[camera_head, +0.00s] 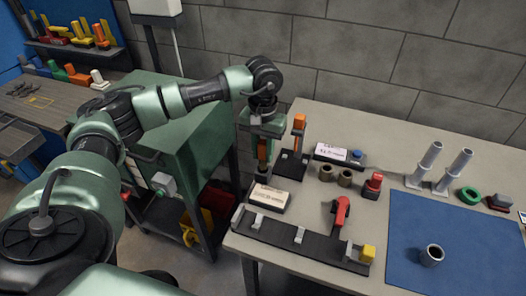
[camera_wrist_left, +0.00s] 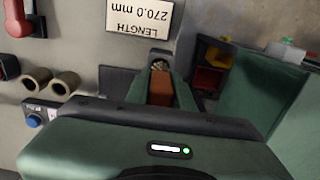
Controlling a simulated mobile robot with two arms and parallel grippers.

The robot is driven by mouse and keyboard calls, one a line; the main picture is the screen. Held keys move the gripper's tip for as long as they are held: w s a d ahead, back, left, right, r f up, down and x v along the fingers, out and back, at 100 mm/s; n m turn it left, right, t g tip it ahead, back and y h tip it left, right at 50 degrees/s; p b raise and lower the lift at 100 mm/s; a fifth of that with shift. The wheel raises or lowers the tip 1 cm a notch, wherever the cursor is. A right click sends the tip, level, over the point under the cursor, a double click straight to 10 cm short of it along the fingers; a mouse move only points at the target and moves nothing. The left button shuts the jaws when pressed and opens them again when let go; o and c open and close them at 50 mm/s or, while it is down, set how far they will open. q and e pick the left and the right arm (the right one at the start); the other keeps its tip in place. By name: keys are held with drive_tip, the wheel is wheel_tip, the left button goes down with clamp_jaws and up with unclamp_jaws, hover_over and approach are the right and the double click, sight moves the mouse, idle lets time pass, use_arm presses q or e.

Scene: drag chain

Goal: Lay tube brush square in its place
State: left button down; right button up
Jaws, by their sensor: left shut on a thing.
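My left gripper (camera_head: 263,160) is shut on the tube brush (camera_head: 263,148), whose orange handle shows between the fingers. In the left wrist view the orange handle (camera_wrist_left: 160,88) sits between the green fingers, with a bristly tip just beyond. The brush hangs about upright near the table's left edge, behind the length sign (camera_head: 269,197). I cannot tell how far its lower end is from the table. A black stand (camera_head: 292,166) with an orange-topped upright piece (camera_head: 298,124) is just to the right. My right gripper is not in view.
A black rail with grey brackets (camera_head: 300,238) runs along the front edge. A red-handled tool (camera_head: 341,209), two rings (camera_head: 326,173), grey tubes (camera_head: 427,162) and a blue mat (camera_head: 450,235) are to the right. A green cabinet (camera_head: 185,130) stands left.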

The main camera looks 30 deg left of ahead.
sight(263, 142)
use_arm(q)
drive_tip(key=shift+f+b, duration=1.8)
drive_tip(key=shift+f, duration=0.3)
idle(0.6)
drive_tip(key=c, duration=1.1)
unclamp_jaws()
wheel_tip(263, 142, up, 8)
drive_tip(key=shift+f+b, duration=0.1)
drive_tip(key=shift+b, duration=0.7)
drive_tip(key=shift+s, duration=0.1)
